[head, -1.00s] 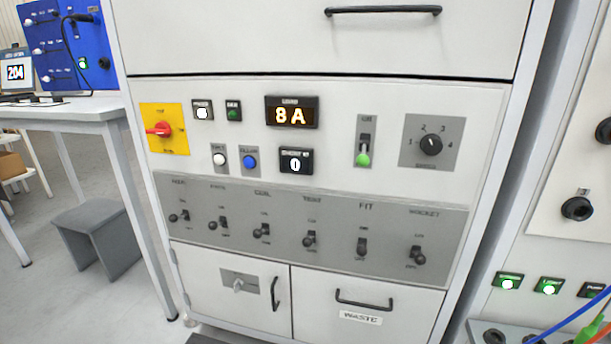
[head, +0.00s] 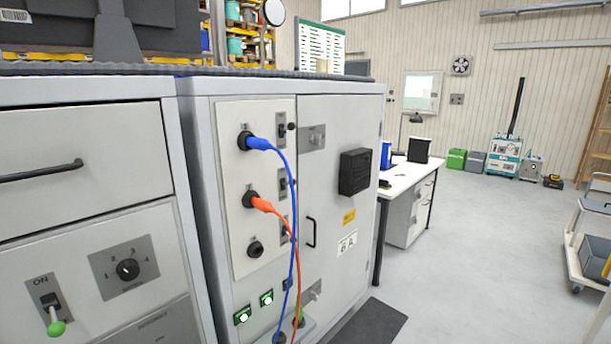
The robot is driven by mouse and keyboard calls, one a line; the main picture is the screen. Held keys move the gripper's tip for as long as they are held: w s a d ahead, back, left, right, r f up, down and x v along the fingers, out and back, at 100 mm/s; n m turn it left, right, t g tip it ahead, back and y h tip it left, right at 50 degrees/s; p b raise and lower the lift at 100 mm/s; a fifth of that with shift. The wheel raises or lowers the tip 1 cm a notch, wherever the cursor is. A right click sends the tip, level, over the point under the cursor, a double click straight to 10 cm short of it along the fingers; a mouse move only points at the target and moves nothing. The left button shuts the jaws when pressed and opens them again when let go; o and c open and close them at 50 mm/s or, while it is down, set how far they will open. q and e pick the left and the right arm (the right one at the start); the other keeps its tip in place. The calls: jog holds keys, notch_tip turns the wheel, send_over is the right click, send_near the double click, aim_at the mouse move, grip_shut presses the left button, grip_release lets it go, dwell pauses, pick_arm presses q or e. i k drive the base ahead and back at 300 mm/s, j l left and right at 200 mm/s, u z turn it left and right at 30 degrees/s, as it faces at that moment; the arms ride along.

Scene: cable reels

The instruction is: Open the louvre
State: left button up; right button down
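No part is clearly readable as a louvre. A square dark wall fan or vent (head: 460,65) is high on the far wall, with a small grey box (head: 456,99) below it; whether it has slats is too small to tell. A black box (head: 355,172) is fixed on the door of the grey cabinet (head: 340,115); its surface detail is unclear. A lever with a green knob (head: 55,327) points down under the word ON at the lower left. Neither of my grippers is in view.
Blue (head: 291,215) and orange (head: 275,209) cables hang from the cabinet's socket panel. A white desk (head: 410,172) stands behind it. Several bins and machines line the far wall. A trolley (head: 590,250) is at right. The floor between is clear.

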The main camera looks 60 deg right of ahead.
aim_at(358, 162)
jog(key=z, duration=2.35)
